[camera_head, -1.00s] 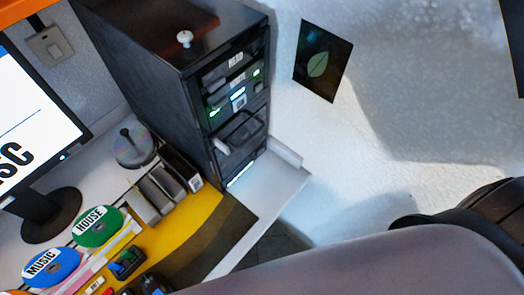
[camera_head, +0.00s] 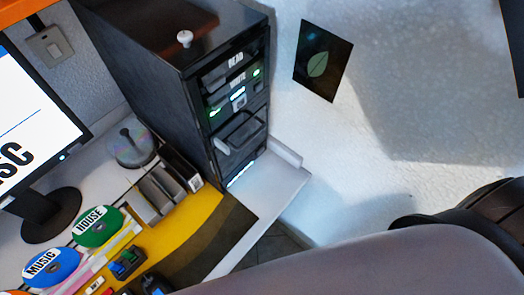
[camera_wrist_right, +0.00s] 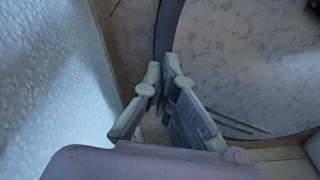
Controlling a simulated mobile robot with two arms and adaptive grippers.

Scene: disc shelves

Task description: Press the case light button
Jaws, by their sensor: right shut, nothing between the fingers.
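A tall black computer case (camera_head: 145,60) stands at the back of the desk, against the wall. A small white knob-like button (camera_head: 184,38) sits on its top; I cannot tell for certain that it is the light button. The case front (camera_head: 238,95) has drive slots, a READ label and small green and white lights. My right gripper (camera_wrist_right: 166,70) shows only in the right wrist view. It is shut and empty, over the floor and away from the case. My left gripper is not in view.
A monitor (camera_head: 35,100), a disc spindle (camera_head: 131,150), a green HOUSE disc (camera_head: 97,226) and a blue MUSIC disc (camera_head: 52,267) are on the desk. A leaf poster (camera_head: 322,62) hangs right of the case. A round grey surface (camera_wrist_right: 245,60) lies beside my right gripper.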

